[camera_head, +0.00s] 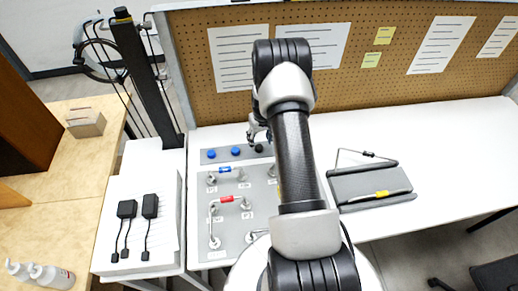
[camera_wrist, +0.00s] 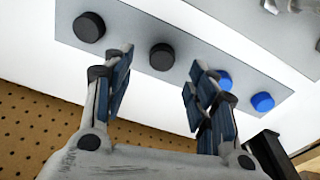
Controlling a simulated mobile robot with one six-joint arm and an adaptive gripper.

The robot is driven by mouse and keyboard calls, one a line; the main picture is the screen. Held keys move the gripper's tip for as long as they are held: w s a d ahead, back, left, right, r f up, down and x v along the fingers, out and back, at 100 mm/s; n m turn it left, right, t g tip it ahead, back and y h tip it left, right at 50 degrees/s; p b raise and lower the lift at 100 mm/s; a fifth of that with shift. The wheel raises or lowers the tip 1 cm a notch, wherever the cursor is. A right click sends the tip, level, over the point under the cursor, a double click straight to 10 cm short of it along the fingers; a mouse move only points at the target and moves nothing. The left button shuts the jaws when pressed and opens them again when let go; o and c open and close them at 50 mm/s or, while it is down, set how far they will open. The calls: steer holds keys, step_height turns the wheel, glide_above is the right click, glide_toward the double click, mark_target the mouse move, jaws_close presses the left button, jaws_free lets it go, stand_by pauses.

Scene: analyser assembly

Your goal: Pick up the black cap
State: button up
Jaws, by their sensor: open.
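Several round caps sit in a row on a grey strip (camera_wrist: 125,32). In the wrist view one black cap (camera_wrist: 162,57) appears between my open fingers, and another black cap (camera_wrist: 89,27) lies to the left, outside them. A blue cap (camera_wrist: 225,80) shows close to the right finger, with a second blue cap (camera_wrist: 262,102) beyond it. My gripper (camera_wrist: 160,72) is open and empty; I cannot tell its exact height over the strip. In the head view a black cap (camera_head: 259,148) shows just below my gripper (camera_head: 257,138), and my arm hides the strip's right part.
A grey panel (camera_head: 203,238) with red and blue handled fittings lies in front of the strip. A perforated board (camera_head: 385,85) stands behind the table. A grey tray (camera_head: 370,185) lies to the right, and two black adapters (camera_head: 150,206) lie at left. The table's right side is clear.

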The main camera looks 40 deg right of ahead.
mark_target(259, 147)
steer(key=f, duration=0.3)
steer(key=f+b, duration=0.1)
steer(key=shift+w+f, duration=0.3)
steer(key=shift+w, duration=0.05)
steer(key=shift+r, duration=0.1)
steer(key=shift+c, duration=0.5)
steer(key=c, duration=0.7)
